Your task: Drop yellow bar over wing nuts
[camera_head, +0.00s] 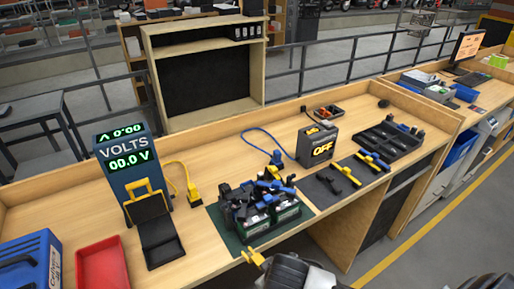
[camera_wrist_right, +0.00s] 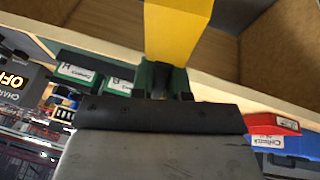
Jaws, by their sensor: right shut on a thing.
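The yellow bar (camera_wrist_right: 177,28) is held between the fingers of my right gripper (camera_wrist_right: 163,80) in the wrist view. In the head view a yellow end of it (camera_head: 254,257) shows beside my dark right arm at the bottom edge, in front of the bench. Dark batteries (camera_head: 286,215) stand on a green mat, with blue, black and yellow parts crowded on top. The bar is apart from them. I cannot make out the wing nuts. The batteries also show in the wrist view (camera_wrist_right: 120,86). My left gripper is not in view.
A red tray (camera_head: 102,265) and blue case (camera_head: 28,262) lie left. The VOLTS meter (camera_head: 128,158) stands behind a black holder (camera_head: 157,228). An OFF box (camera_head: 318,145), yellow-handled tools (camera_head: 346,174) and a black organizer (camera_head: 390,140) are right.

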